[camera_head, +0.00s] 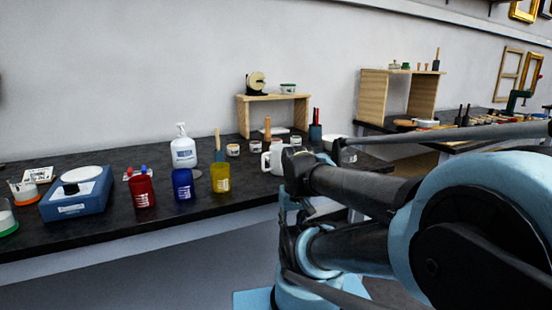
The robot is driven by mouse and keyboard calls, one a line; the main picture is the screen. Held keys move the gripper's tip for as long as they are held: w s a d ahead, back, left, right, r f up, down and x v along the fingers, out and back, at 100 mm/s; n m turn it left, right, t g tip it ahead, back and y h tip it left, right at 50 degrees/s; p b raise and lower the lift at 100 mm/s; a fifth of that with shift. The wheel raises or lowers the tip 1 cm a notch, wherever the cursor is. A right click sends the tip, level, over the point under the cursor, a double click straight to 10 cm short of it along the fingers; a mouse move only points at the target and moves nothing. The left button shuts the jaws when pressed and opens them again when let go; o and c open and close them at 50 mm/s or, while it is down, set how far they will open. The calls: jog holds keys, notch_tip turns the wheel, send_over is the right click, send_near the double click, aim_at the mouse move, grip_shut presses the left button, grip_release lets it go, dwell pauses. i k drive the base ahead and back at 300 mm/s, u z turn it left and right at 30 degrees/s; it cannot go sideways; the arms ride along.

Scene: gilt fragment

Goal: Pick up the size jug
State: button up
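A white jug (275,157) with a handle on its left side stands upright on the dark worktop, in front of the small wooden shelf. I take it to be the size jug; no label is readable on it. My arm fills the lower right of the view, and its near end is just right of and below the jug. My gripper's fingers cannot be made out among the dark arm parts, so its opening is unclear. No gripper is seen touching the jug. The jug's lower right side is close to my arm in the picture.
The small wooden shelf (243,118) and small tubs stand near the jug.

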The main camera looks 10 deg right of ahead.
aim_at(275, 168)
jog(key=u, duration=0.05)
jog(key=k, duration=0.45)
jog(key=u, duration=0.75)
jog(key=k, duration=1.15)
jog(key=z, duration=0.8)
jog(key=i, duration=1)
